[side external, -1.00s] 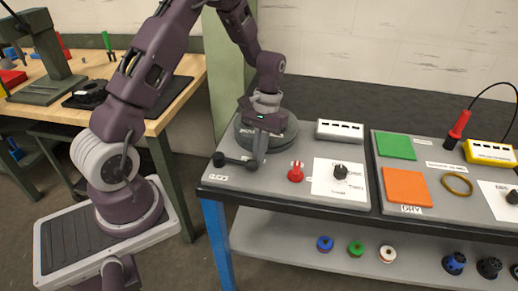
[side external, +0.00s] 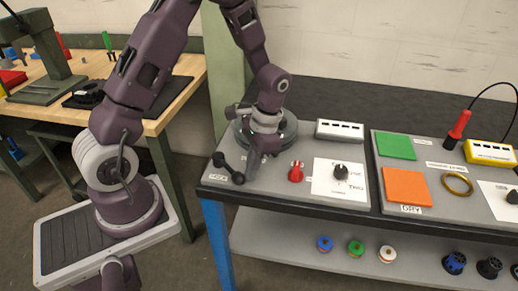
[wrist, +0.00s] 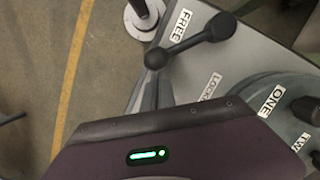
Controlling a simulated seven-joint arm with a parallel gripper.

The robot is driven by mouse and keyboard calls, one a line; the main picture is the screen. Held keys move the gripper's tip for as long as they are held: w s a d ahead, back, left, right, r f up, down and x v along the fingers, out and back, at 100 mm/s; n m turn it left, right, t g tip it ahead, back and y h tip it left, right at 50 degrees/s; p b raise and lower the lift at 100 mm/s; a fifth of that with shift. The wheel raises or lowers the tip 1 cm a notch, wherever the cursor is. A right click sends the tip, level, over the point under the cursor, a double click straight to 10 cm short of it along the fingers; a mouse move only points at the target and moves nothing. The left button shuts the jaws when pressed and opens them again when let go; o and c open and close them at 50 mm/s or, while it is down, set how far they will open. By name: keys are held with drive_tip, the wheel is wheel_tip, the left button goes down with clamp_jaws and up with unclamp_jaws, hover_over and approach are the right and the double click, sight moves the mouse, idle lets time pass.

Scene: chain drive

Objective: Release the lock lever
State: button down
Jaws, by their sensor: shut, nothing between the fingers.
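The lock lever (side external: 228,168) is a dark bar with a round knob at each end, on the left part of the grey bench panel. It also shows in the wrist view (wrist: 190,43), lying beside the FREE label (wrist: 180,24), with the LOCK label (wrist: 211,87) further off. In the side view, its near end points toward the panel's front edge. My gripper (side external: 252,172) is shut and empty, pointing down just right of that end. In the wrist view, its fingers (wrist: 150,88) reach close to the lever's end knob; I cannot tell whether they touch.
A round grey dial base (side external: 285,130) stands behind my gripper, with ONE (wrist: 271,101) and another label beside it. A red knob (side external: 296,172) and a black knob on a white card (side external: 325,186) are to the right. The panel's front edge is close.

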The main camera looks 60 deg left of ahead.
drive_tip(key=shift+s, duration=0.25)
drive_tip(key=shift+r, duration=0.1)
drive_tip(key=v, duration=1)
drive_tip(key=shift+w, duration=0.25)
drive_tip(key=s+d+r+t, duration=0.3)
drive_tip(key=s+r, duration=0.3)
drive_tip(key=s, duration=0.2)
drive_tip(key=s+d+r+n+t, duration=0.1)
drive_tip(key=s+d+r+t, duration=0.2)
drive_tip(key=s+r+t, duration=0.2)
drive_tip(key=s+r, duration=0.2)
drive_tip(key=s, duration=0.1)
drive_tip(key=shift+s+d+r+n, duration=0.25)
drive_tip(key=shift+d+n, duration=0.05)
drive_tip(key=shift+d, duration=0.05)
drive_tip(key=c, duration=2.2)
unclamp_jaws()
